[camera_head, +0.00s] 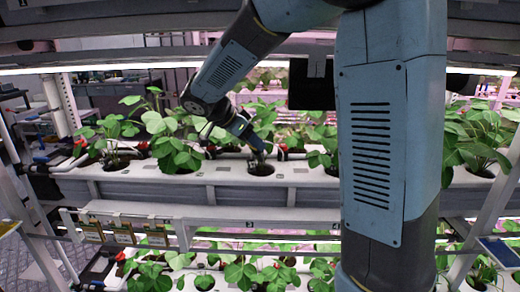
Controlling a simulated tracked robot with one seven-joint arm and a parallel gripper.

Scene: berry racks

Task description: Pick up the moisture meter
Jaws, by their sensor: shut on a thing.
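My gripper (257,143) reaches down from the upper middle, above a round planting hole (261,168) in the white trough. It is shut on a thin thing at its tips, which I take to be the moisture meter. The meter is mostly hidden by the fingers and is too small to make out clearly. I cannot tell whether its lower end touches the soil in the hole. Strawberry leaves are close behind and beside the fingers.
The white trough (210,186) holds several leafy strawberry plants (176,150). Red berries (281,155) hang near the gripper. A lower row of plants (240,272) grows beneath. Rack posts (490,215) stand at the sides. A light strip crosses above. My own arm blocks the right middle.

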